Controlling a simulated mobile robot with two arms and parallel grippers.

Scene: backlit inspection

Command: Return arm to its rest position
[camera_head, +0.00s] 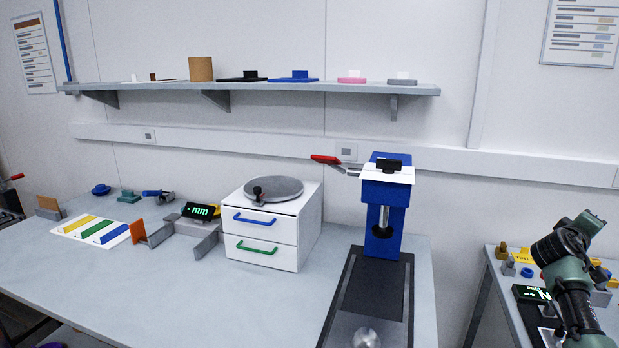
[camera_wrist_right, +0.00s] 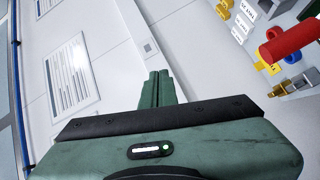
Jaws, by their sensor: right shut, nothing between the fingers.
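My right arm (camera_head: 572,290) rises at the right edge of the head view, over the right-hand bench. Its upper end is a dark green part, raised above the parts on that bench. In the right wrist view my right gripper (camera_wrist_right: 159,86) has its two green fingers together with nothing between them. The fingers point toward a pale wall and touch nothing that I can see. My left arm and left gripper do not show in either view.
The main bench (camera_head: 190,290) holds a white drawer unit (camera_head: 283,228), a blue press (camera_head: 383,205) and a colour-striped board (camera_head: 92,230). A wall shelf (camera_head: 260,86) runs above. Small parts sit on the right-hand bench (camera_head: 504,297). A red cylinder (camera_wrist_right: 288,43) is at the wrist view's right.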

